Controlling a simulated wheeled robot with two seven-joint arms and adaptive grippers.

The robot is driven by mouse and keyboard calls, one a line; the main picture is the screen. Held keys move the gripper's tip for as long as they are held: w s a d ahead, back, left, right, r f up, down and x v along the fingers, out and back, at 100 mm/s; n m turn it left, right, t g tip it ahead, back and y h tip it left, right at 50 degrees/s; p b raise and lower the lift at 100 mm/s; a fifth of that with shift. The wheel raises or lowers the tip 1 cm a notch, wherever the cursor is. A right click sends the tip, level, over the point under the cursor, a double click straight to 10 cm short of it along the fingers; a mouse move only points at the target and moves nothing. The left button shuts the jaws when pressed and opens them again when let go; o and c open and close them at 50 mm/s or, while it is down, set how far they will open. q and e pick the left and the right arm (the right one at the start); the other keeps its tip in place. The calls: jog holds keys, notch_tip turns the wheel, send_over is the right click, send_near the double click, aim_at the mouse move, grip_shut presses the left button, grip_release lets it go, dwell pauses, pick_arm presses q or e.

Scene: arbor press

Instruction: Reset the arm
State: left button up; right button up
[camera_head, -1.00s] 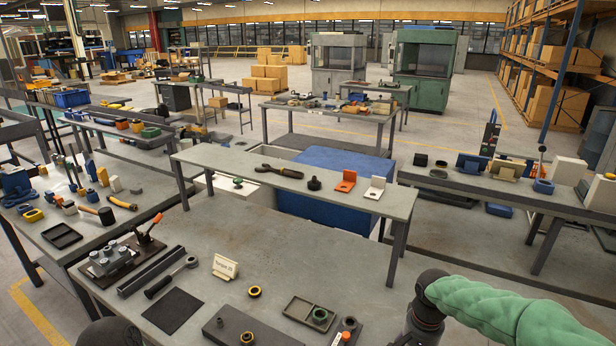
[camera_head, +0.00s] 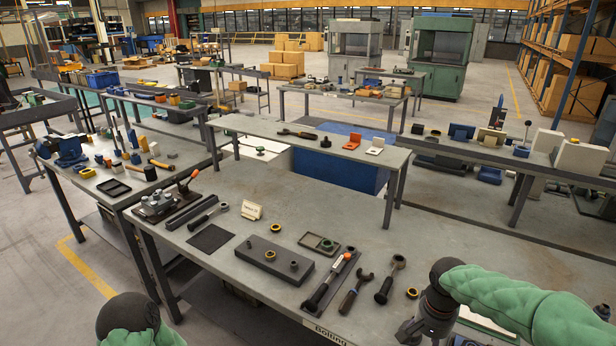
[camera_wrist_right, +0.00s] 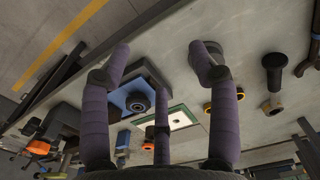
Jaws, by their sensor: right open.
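My right arm, in a green sleeve (camera_head: 515,297), comes in from the right in the head view. Its black wrist leads down to my right gripper (camera_head: 412,335), at the table's front edge and partly cut off by the frame. In the right wrist view, the purple fingers of my right gripper (camera_wrist_right: 160,75) are spread wide with nothing between them. My left arm shows only as a dark rounded joint and green sleeve (camera_head: 130,315) at the bottom left; its gripper is out of view.
The workbench (camera_head: 330,225) holds a dark block (camera_head: 274,258), a small tray (camera_head: 318,243), an orange-marked tool (camera_head: 328,285), a wrench (camera_head: 356,292) and a black-handled tool (camera_head: 390,280) near my right gripper. A press-like fixture (camera_head: 160,204) stands at left.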

jog(key=s+a+f+n+y, duration=0.2)
jog(key=a+f, duration=0.5)
jog(key=f, duration=0.5)
jog(key=s+a+f+n+y, duration=0.1)
jog(key=s+a+f, duration=0.4)
jog(key=s+f, duration=0.3)
jog(key=s+a+f+n+y, duration=0.1)
jog(key=s+a+f, duration=0.5)
jog(key=f, duration=0.4)
jog(key=shift+s+f, duration=0.15)
jog(key=shift+s, duration=0.75)
